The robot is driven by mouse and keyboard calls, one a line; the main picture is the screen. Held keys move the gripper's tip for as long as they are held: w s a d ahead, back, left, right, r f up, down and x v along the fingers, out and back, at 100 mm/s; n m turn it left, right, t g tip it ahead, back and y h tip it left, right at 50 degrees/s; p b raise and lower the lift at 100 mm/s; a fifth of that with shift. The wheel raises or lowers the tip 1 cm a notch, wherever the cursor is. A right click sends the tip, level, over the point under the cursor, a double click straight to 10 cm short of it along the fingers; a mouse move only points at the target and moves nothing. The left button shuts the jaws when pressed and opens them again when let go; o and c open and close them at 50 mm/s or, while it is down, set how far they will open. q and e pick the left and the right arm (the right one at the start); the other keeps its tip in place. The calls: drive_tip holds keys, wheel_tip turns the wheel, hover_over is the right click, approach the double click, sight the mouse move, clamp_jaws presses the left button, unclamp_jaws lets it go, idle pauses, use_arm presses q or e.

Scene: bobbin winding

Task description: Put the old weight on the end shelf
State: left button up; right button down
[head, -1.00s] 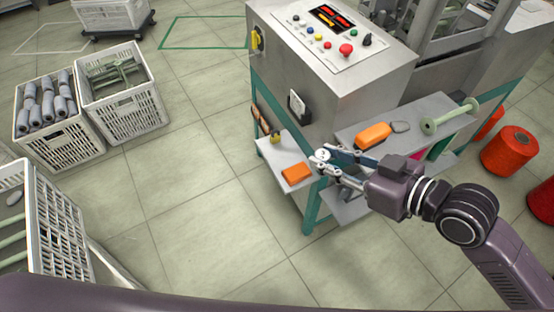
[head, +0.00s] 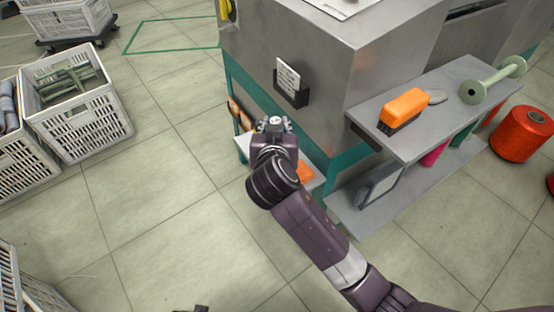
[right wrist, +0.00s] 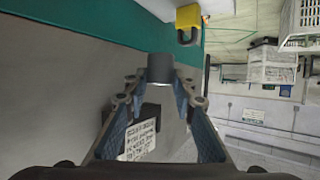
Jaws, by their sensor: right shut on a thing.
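My right gripper (head: 276,123) is in front of the machine's end face, over the small end shelf (head: 241,146). In the right wrist view the gripper (right wrist: 160,80) is shut on a short grey cylinder, the weight (right wrist: 160,68), held between the fingertips. In the head view the weight is mostly hidden at the fingertips. I cannot tell whether it touches the shelf. An orange block (head: 305,172) lies on the shelf's near part, partly hidden by my arm. My left gripper is not in view.
A card holder (head: 290,82) sits on the end face above the gripper. A side shelf (head: 440,121) holds an orange brush (head: 403,107) and a green bobbin (head: 490,82). A yellow piece (right wrist: 188,20) shows beyond the fingertips. White crates (head: 77,98) stand left; the floor between is clear.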

wheel_tip(320, 180, down, 5)
drive_tip(key=shift+f+b, duration=0.1)
drive_tip(key=shift+b, duration=0.4)
wheel_tip(320, 180, down, 4)
drive_tip(key=shift+a+b, duration=0.1)
drive_tip(key=shift+b, duration=0.35)
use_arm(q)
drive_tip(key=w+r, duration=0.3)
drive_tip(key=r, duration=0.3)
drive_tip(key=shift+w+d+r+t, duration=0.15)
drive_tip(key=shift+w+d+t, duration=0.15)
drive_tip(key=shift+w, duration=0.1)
use_arm(e)
drive_tip(key=shift+f, duration=0.35)
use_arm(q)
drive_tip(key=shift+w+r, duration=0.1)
use_arm(e)
drive_tip(key=c, duration=1.6)
unclamp_jaws()
